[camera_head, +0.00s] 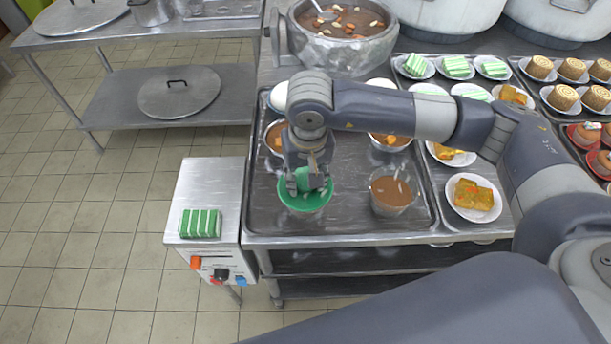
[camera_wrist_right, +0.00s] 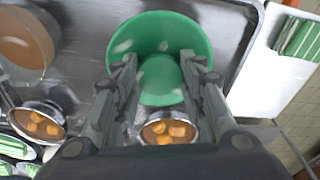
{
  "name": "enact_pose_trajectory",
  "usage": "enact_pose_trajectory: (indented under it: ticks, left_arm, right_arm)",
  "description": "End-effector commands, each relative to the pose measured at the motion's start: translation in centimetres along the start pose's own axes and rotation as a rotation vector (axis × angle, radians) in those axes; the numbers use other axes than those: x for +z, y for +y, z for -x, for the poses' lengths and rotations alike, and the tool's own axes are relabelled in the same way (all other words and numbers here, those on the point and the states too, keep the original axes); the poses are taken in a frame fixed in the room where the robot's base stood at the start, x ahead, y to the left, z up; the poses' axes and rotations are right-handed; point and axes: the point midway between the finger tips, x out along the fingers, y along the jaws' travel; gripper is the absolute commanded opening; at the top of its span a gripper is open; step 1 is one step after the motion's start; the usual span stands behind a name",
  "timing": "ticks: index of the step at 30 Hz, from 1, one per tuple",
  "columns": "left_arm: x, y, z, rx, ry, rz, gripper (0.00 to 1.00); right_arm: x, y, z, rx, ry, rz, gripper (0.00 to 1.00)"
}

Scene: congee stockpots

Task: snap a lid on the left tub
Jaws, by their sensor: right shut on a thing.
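My right gripper (camera_head: 308,188) reaches down at the front left of the steel tray and is shut on a green lid (camera_head: 288,202). The lid is over the left tub (camera_head: 305,213), whose clear lower wall shows beneath it. I cannot tell whether its rim is seated all round. In the wrist view the lid (camera_wrist_right: 150,30) lies between and beyond the fingers of my right gripper (camera_wrist_right: 160,70), hiding the left tub. The right tub (camera_head: 390,192), filled with brown congee, stands uncovered to the right. My left gripper is not in view.
Steel bowls with orange pieces (camera_head: 390,141) stand behind the tubs on the tray (camera_head: 345,225). A striped green-white stack (camera_head: 200,223) sits on the control box at left. A plate of orange food (camera_head: 473,197) lies right; a large pot (camera_head: 343,45) stands behind.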

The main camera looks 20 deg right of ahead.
Motion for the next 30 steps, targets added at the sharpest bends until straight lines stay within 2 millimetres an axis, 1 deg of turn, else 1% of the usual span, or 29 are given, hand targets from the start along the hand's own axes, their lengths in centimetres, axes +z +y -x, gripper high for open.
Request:
enact_pose_trajectory:
  ticks: [5, 6, 8, 9, 16, 17, 18, 20, 30]
  left_arm:
    - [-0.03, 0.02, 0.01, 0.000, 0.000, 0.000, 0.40]
    - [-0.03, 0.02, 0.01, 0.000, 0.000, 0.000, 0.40]
    - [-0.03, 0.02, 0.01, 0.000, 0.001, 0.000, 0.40]
    - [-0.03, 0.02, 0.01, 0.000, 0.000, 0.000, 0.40]
    - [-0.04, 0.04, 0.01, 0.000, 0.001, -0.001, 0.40]
    - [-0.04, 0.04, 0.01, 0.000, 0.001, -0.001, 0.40]
    - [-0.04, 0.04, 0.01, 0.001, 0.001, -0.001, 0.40]
    - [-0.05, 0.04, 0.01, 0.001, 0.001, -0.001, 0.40]
    - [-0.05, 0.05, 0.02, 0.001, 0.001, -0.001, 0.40]
  right_arm:
    - [-0.01, 0.01, 0.01, 0.000, 0.000, 0.000, 0.25]
    - [-0.01, 0.01, 0.01, 0.000, 0.000, 0.000, 0.45]
    - [0.00, 0.01, 0.00, 0.000, 0.000, 0.000, 0.58]
    - [0.00, 0.01, 0.00, 0.000, 0.000, 0.000, 0.61]
    - [0.00, 0.01, -0.01, 0.000, 0.000, 0.000, 0.61]
    - [0.00, 0.01, -0.01, 0.000, 0.000, 0.000, 0.66]
    - [0.00, 0.01, -0.01, 0.000, 0.000, 0.000, 0.73]
    - [0.00, 0.01, -0.01, 0.000, 0.000, 0.000, 0.81]
    - [0.00, 0.00, 0.02, 0.000, 0.000, 0.000, 0.81]
